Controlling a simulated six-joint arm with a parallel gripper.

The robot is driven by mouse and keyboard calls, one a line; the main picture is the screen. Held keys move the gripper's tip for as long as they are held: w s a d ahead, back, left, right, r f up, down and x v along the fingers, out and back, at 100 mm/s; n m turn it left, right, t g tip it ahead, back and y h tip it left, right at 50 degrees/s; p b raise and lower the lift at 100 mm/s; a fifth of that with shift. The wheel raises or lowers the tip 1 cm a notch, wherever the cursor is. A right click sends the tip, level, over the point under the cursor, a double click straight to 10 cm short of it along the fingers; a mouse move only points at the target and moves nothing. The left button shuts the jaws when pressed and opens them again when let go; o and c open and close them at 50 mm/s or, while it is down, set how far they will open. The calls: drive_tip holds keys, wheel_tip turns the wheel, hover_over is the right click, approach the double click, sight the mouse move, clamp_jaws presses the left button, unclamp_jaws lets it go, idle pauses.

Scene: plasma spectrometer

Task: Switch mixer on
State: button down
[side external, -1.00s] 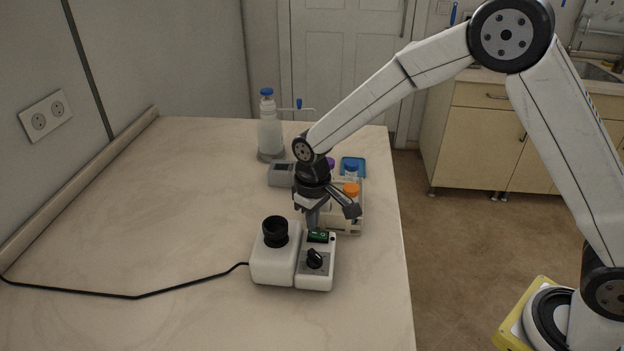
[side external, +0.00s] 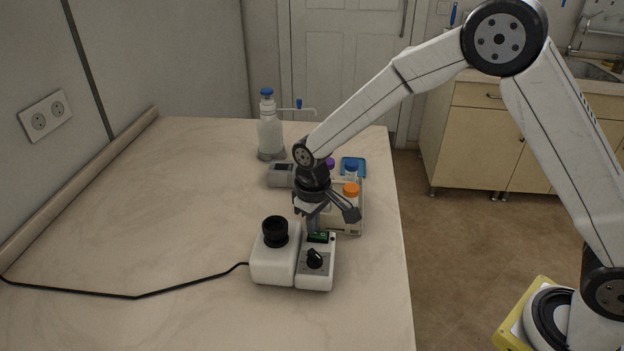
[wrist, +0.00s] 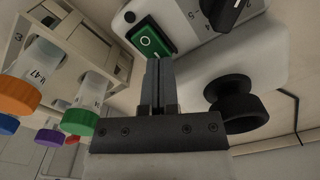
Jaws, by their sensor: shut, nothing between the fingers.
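The mixer (side external: 275,264) is a white unit with a black round cup on its left part and a black knob on its right part. In the side external view it stands on the table below my gripper (side external: 313,232). A green rocker switch (side external: 318,237) lies at the far end of its right part; it shows large in the wrist view (wrist: 151,38). My gripper (wrist: 161,66) is shut and empty, pointing down, with its fingertips close beside the switch. I cannot tell whether they touch it. The black cup (wrist: 236,103) is at the right in the wrist view.
A rack (side external: 358,228) of capped tubes stands just behind the mixer, with an orange-capped tube (side external: 351,193). A grey device (side external: 281,175), a blue-topped bottle (side external: 269,135) and a blue tray (side external: 353,165) are farther back. A black cable (side external: 130,297) runs left. The table's left is clear.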

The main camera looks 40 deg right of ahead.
drive_tip(key=shift+f, duration=0.45)
idle(0.3)
drive_tip(key=shift+r, duration=3.55)
drive_tip(key=s+d+m+t, duration=0.1)
drive_tip(key=s+d, duration=0.5)
drive_tip(key=s, duration=0.2)
drive_tip(key=s+d+m+t, duration=0.1)
drive_tip(key=s+d+m, duration=0.1)
drive_tip(key=s+d, duration=0.3)
drive_tip(key=s, duration=0.4)
drive_tip(key=shift+d+f+t, duration=0.25)
drive_tip(key=shift+d+t, duration=0.05)
drive_tip(key=shift+d, duration=0.05)
